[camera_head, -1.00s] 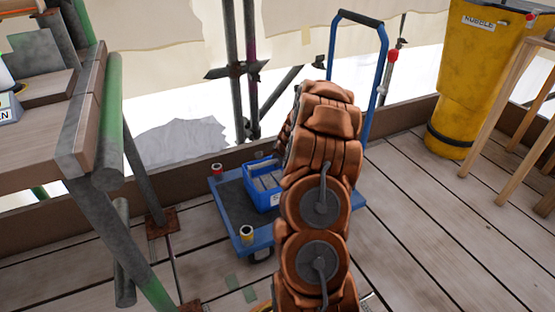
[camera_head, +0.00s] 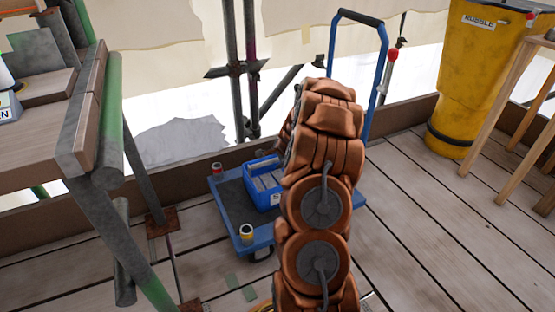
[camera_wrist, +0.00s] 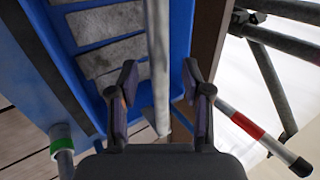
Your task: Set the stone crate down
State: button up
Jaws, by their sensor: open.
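The blue stone crate (camera_head: 262,183) sits on the deck of the blue trolley (camera_head: 233,206), with grey stone slabs inside. My arm hides its right side in the head view. In the wrist view the crate's slabs (camera_wrist: 107,25) show at the upper left, and a grey bar, seemingly the crate's handle (camera_wrist: 157,60), runs between my fingers. My gripper (camera_wrist: 158,80) is open, with a gap visible between the bar and each finger. In the head view the gripper is hidden behind my arm.
The trolley's tall blue push handle (camera_head: 384,60) rises behind my arm. Scaffold poles (camera_head: 238,70) stand behind the trolley. A workbench (camera_head: 50,150) is at the left, and a yellow rubble chute (camera_head: 470,80) is at the right. The plank floor (camera_head: 420,240) at front right is clear.

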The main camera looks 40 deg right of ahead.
jog(key=v, duration=1.1)
jog(key=shift+r, duration=0.2)
